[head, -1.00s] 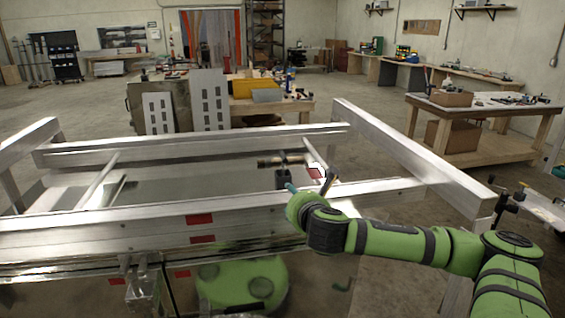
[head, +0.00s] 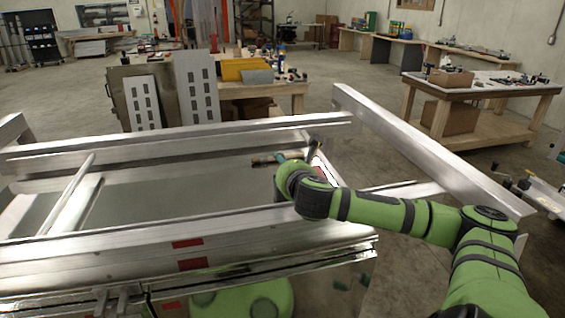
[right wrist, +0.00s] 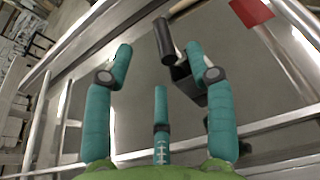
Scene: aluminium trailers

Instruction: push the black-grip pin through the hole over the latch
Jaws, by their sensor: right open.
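My right gripper (head: 284,168) is over the trailer's far right part, with its fingers spread. In the right wrist view my right gripper (right wrist: 158,62) is open, with teal fingers. A black cylindrical grip (right wrist: 164,42), which looks like the pin's, lies between and beyond the fingertips, close to the right one; contact cannot be told. In the head view a black handle (head: 314,150) stands tilted just behind the gripper. A dark block (right wrist: 188,84), perhaps part of the latch, is by the right finger. The hole cannot be made out. My left gripper is not in view.
The aluminium trailer frame (head: 100,250) fills the foreground, with rails around the arm. A red patch (right wrist: 250,12) marks a nearby rail. A workbench (head: 480,90) stands back right, with open floor before it.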

